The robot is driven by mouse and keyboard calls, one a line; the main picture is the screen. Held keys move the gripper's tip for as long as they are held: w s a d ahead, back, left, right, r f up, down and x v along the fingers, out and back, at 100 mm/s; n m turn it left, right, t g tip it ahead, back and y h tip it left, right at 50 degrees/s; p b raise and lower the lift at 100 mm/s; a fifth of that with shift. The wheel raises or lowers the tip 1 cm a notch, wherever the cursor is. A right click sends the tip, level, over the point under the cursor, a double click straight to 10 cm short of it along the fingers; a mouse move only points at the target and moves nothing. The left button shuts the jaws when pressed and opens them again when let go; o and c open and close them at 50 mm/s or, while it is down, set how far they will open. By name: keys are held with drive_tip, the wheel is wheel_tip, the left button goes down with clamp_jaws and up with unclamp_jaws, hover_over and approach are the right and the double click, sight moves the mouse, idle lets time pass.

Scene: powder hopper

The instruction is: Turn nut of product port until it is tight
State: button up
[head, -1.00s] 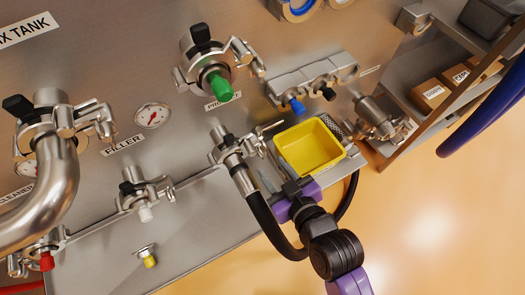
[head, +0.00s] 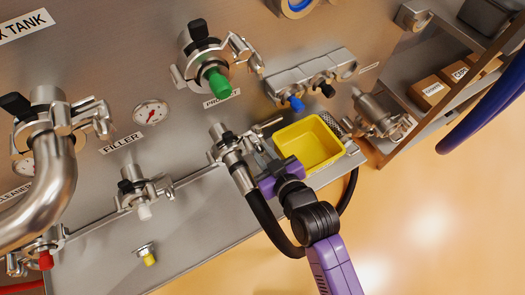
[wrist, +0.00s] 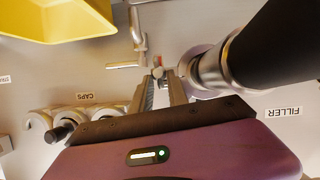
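The product port (head: 226,147), under the partly hidden PRODUCT label (head: 222,99), carries a metal clamp and a black hose (head: 264,220). In the wrist view its round metal fitting (wrist: 210,68) is at upper right. A small metal clamp end, probably the nut (wrist: 157,66), shows just beyond the fingertips; contact cannot be told. My gripper (wrist: 162,82) points at it with its two fingers apart and nothing visible between them. In the head view my gripper (head: 256,168) is right of the hose, close to the clamp, its fingertips hard to make out.
A yellow bin (head: 310,145) stands right beside my gripper. Above are a clamped port with a green cap (head: 217,84) and a bracket with blue (head: 296,103) and black caps. The filler port (head: 144,200) is at left. The hose loops below my gripper.

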clamp_jaws()
drive_tip(key=shift+w+d+m, duration=0.1)
drive_tip(key=shift+m, duration=0.5)
drive_tip(key=o, duration=0.9)
unclamp_jaws()
drive_tip(key=shift+c, duration=0.2)
drive_tip(key=v, duration=0.8)
drive_tip(key=shift+w, duration=0.15)
drive_tip(key=shift+d, duration=0.15)
